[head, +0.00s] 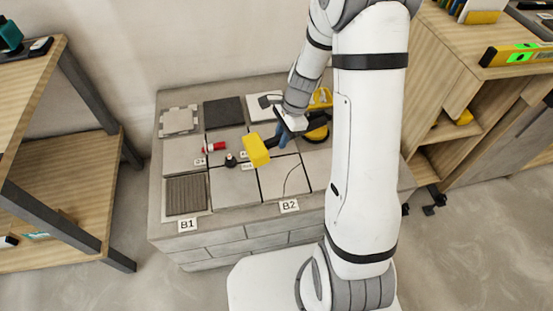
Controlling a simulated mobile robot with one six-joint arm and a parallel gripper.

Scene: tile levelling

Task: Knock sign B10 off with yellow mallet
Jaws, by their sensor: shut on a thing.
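My gripper (287,127) is above the tiled block (172,236), shut on the yellow mallet. The mallet's yellow head (257,150) points down and left, over the middle tiles. Its handle runs back to the gripper and is partly hidden by it. Small white signs show near the mallet head, one sign (244,154) just left of it and another sign (246,166) slightly lower. Their lettering is too small to read, so I cannot tell which is B10. I cannot tell whether the mallet touches a tile or a sign.
Sign B1 (188,225) and sign B2 (289,206) are on the block's front edge. A red and white piece (214,147) and a dark knob (230,160) stand on the tiles. Yellow items (320,100) lie behind my arm. Shelves stand on both sides.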

